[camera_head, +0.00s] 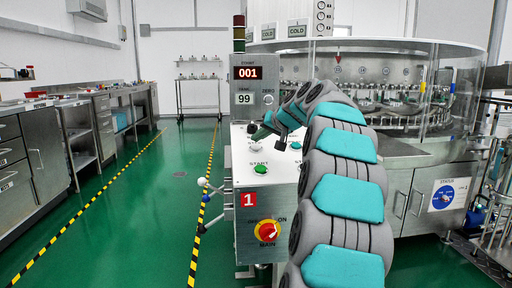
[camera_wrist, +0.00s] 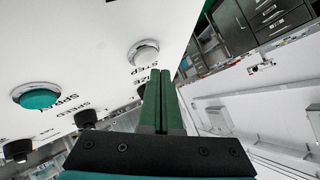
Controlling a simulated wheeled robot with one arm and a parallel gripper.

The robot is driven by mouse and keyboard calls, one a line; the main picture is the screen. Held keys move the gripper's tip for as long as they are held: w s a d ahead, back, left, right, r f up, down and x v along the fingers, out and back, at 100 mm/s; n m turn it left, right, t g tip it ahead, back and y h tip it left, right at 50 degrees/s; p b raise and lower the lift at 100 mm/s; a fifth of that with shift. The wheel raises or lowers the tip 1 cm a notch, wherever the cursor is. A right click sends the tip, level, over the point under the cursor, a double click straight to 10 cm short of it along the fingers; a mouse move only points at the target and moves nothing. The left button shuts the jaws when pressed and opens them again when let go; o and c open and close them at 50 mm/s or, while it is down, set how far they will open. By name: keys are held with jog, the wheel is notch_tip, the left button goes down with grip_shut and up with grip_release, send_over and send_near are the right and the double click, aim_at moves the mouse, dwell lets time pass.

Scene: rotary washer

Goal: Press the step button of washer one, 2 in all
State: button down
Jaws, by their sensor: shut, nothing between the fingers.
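Washer one's control box (camera_head: 262,205) has a red label with a 1 and a sloped white panel on top. In the wrist view the step button (camera_wrist: 143,52) is white in a metal ring, with STEP lettered beside it. My gripper (camera_wrist: 160,74) is shut and empty, its green fingertips appearing just beside and below the step button in that view. Whether they touch it cannot be told. In the head view my gripper (camera_head: 260,133) hangs over the upper part of the panel, and the step button is not clearly made out. The counter display (camera_head: 248,73) reads 001.
A teal button (camera_wrist: 37,96) and dark knobs (camera_wrist: 86,119) are on the same panel. A green start button (camera_head: 260,168) and a red main switch (camera_head: 268,230) are lower on the box. The glazed washer (camera_head: 385,85) stands behind. Green floor is clear at left.

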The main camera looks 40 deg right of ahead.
jog(key=shift+f, duration=0.1)
jog(key=shift+w+d+f, duration=0.1)
jog(key=shift+f, duration=0.2)
jog(key=shift+w+f+b, duration=0.1)
jog(key=shift+f+b, duration=0.35)
dwell(0.7)
jog(key=shift+r, duration=0.1)
jog(key=shift+s+r+p, duration=0.2)
jog(key=shift+r+p, duration=0.3)
jog(key=shift+r, duration=0.35)
jog(key=r+p, duration=0.2)
jog(key=r, duration=0.1)
jog(key=s+a+r, duration=0.1)
jog(key=shift+r+p, duration=0.3)
jog(key=shift+p, duration=0.1)
dwell(0.7)
